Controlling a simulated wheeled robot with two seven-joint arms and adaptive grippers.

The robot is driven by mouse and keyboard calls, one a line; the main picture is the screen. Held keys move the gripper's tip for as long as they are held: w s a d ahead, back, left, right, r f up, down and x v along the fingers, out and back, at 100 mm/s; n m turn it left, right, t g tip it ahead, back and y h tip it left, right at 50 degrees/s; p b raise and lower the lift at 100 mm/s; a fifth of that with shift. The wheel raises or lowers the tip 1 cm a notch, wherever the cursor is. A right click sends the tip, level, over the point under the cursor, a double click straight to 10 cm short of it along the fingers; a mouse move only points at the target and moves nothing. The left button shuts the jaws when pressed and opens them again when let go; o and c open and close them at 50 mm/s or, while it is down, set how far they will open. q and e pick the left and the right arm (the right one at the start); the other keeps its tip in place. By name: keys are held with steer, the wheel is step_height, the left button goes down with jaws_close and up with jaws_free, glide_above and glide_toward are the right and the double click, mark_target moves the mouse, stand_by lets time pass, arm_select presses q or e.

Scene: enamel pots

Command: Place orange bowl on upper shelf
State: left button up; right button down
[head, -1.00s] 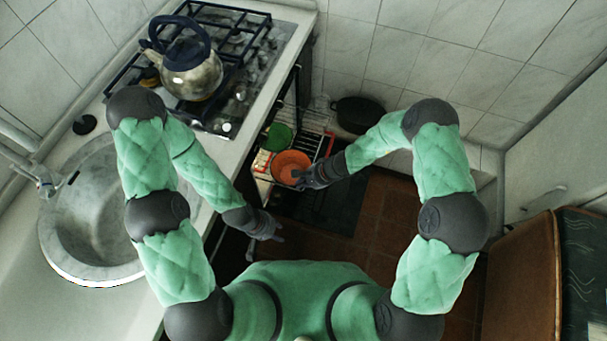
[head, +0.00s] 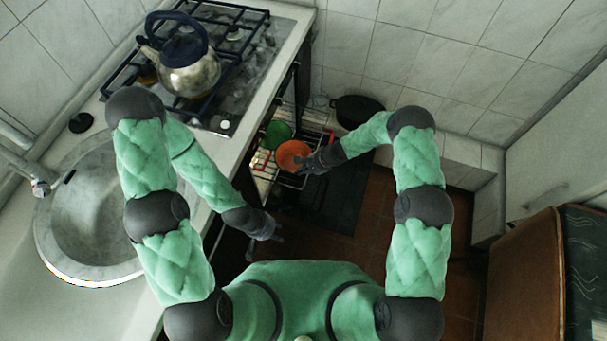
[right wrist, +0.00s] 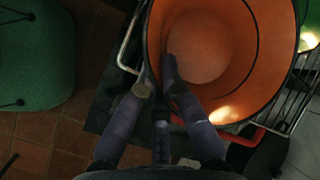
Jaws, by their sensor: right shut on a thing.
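The orange bowl (head: 293,155) is at the wire shelf rack beside the counter. My right gripper (head: 306,164) is shut on the bowl's right rim in the head view. In the right wrist view the bowl (right wrist: 235,50) is empty and tilted, with one finger of my gripper (right wrist: 155,85) inside its wall and another outside. Whether the bowl touches the rack is unclear. The rack (head: 262,162) has wire bars and red edges, partly hidden under the counter. My left gripper (head: 273,236) is low beside the counter, away from the bowl; its fingers are too small to judge.
A green bowl (head: 277,133) stands right behind the orange one at the rack. A black pot (head: 359,110) is near the tiled wall. A kettle (head: 188,66) stands on the stove above.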

steer(key=shift+f+b, duration=0.55)
steer(key=shift+f, duration=0.95)
steer(key=shift+f, duration=0.2)
steer(key=c, duration=1.4)
jaws_free()
steer(key=shift+r, duration=0.1)
